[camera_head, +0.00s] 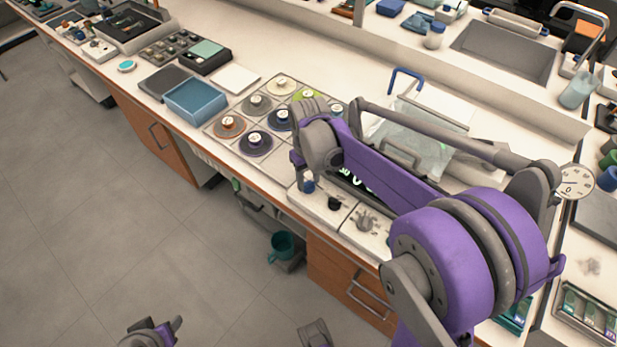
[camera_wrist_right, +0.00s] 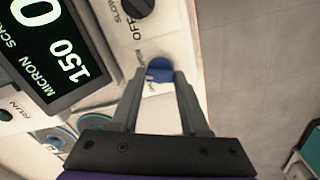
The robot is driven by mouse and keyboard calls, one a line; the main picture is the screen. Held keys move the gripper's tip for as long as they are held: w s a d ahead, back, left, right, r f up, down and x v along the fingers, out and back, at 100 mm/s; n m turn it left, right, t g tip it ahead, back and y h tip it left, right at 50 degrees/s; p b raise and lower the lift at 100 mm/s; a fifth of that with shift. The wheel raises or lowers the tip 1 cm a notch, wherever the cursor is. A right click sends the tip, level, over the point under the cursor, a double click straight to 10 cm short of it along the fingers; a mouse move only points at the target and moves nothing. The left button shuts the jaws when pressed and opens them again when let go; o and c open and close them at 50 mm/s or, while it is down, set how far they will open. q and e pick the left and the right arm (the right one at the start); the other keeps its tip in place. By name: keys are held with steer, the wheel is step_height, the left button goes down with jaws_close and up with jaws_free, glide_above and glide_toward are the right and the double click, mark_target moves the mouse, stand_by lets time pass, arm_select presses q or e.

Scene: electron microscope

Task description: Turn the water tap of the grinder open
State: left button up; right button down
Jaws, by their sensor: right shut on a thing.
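The grinder's pale front panel (camera_head: 318,207) is on the bench below my right arm. Its small blue tap knob (camera_head: 308,187) is at the panel's left end. In the right wrist view the blue knob (camera_wrist_right: 160,70) sits between the tips of my right gripper (camera_wrist_right: 155,78), which is shut on it. In the head view the right gripper (camera_head: 305,180) is small and partly hidden by its wrist. A purple and grey part of my left arm shows at the bottom left edge; its jaws cannot be made out.
A lit display (camera_wrist_right: 50,50) reading "150" and a black knob (camera_wrist_right: 135,8) are beside the blue knob. Several round discs (camera_head: 254,143) lie left of the arm. A blue tray (camera_head: 195,103) is farther left. A clear cover (camera_head: 415,135) stands behind the arm. The floor is open.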

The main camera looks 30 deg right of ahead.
mark_target(308, 183)
steer(key=shift+m, duration=2.3)
steer(key=shift+c, duration=2)
jaws_free()
step_height(308, 183, up, 11)
steer(key=p, duration=0.1)
steer(key=s+a+f+n+t+p, duration=0.1)
steer(key=s+a+n+t+p, duration=0.1)
steer(key=s, duration=0.5)
steer(key=s+a+n+t+p, duration=0.2)
steer(key=s+a+t+p, duration=0.1)
steer(key=s, duration=0.5)
steer(key=shift+s+a+f+p, duration=0.35)
steer(key=shift+a+p, duration=0.5)
steer(key=shift+a, duration=0.35)
